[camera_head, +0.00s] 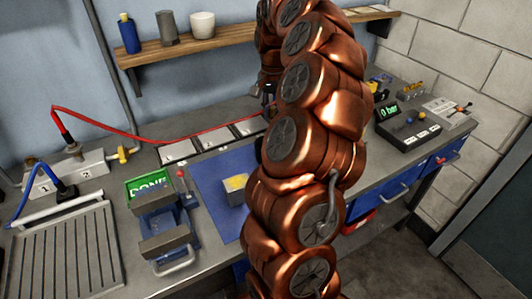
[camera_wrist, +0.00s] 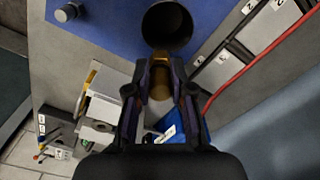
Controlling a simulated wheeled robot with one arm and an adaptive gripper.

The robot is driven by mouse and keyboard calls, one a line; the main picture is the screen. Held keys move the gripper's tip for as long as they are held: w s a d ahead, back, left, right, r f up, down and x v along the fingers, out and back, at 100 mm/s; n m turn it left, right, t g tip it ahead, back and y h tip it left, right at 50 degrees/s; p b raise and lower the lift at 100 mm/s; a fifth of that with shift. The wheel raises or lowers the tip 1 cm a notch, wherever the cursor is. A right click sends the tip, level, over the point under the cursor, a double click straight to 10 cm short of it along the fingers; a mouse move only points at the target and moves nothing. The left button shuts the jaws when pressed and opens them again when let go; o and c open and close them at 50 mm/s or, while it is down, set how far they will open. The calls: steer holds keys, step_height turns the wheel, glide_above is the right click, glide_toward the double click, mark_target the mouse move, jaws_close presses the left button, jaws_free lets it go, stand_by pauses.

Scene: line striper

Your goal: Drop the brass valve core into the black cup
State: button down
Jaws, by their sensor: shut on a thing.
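In the wrist view, my gripper (camera_wrist: 160,80) is shut on the brass valve core (camera_wrist: 160,66), a small brass piece between the fingertips. The black cup (camera_wrist: 168,27) is just beyond the fingertips, its round dark opening facing the camera. The core's tip appears at the near edge of the cup's rim; I cannot tell its height above the cup. In the head view, my arm hides the cup and the core, and most of my gripper.
A blue mat (camera_head: 211,184) bears a grey block with a yellow top (camera_head: 236,188). A vise-like fixture (camera_head: 165,228) stands left of it. A red hose (camera_head: 100,126) runs along the back near labelled trays (camera_head: 215,142). A pressure box (camera_head: 405,122) stands at right.

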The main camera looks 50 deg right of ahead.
steer(key=shift+s+f, duration=0.1)
steer(key=shift+f, duration=1.75)
steer(key=c, duration=0.9)
jaws_free()
steer(key=shift+c, duration=0.2)
step_height(320, 180, up, 11)
steer(key=shift+r, duration=0.5)
